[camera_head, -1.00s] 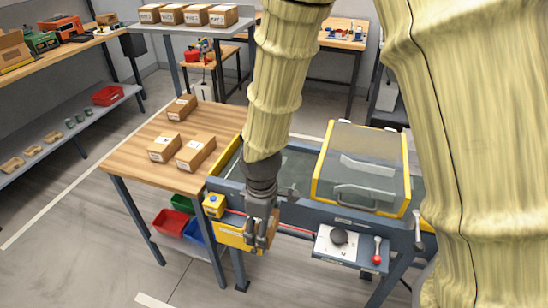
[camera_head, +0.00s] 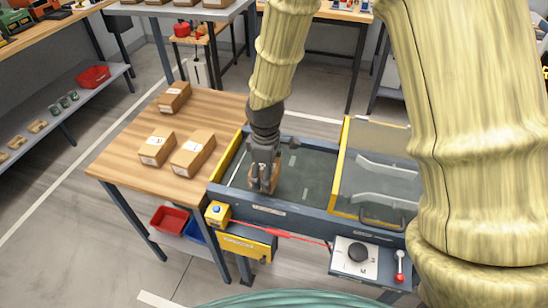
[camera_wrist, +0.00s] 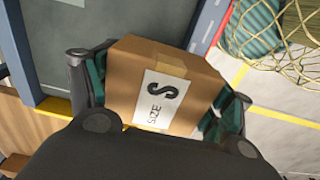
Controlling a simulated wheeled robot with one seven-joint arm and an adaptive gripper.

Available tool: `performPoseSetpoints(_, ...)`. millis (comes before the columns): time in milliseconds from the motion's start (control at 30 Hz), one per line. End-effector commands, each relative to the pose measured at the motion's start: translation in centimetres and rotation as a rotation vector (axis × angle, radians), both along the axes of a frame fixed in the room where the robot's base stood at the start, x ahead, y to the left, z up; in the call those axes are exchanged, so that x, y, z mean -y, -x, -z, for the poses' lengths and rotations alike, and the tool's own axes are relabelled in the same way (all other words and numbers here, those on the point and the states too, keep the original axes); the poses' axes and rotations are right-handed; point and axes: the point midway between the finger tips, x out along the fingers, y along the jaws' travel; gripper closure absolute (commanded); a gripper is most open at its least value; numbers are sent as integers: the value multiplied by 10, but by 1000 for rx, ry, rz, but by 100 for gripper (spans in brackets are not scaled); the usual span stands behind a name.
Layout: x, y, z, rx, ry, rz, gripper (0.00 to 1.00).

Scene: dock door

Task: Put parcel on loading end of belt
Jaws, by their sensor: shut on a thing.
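My gripper (camera_head: 263,188) is shut on a small brown parcel (camera_wrist: 190,75). In the wrist view the parcel sits between the two dark green finger pads and its white label reads "SIZE S". In the head view the gripper points down over the left end of the dark belt (camera_head: 308,178), just inside the near side rail. The parcel (camera_head: 266,178) is mostly hidden there by the fingers. I cannot tell whether its underside touches the belt.
Several brown boxes (camera_head: 193,152) stand on the wooden table (camera_head: 120,165) left of the belt. A clear yellow-framed guard (camera_head: 385,165) covers the belt to the right. A yellow button box (camera_head: 217,213), a red cord and a control panel (camera_head: 357,255) are along the near side.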

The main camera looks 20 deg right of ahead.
Motion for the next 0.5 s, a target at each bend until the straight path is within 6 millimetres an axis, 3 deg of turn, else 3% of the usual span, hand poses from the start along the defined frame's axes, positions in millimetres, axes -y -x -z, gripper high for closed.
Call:
performPoseSetpoints(200,22,-43,6,-4,-1,1,49)
performPoseSetpoints(500,41,-78,11,-6,0,-5,49)
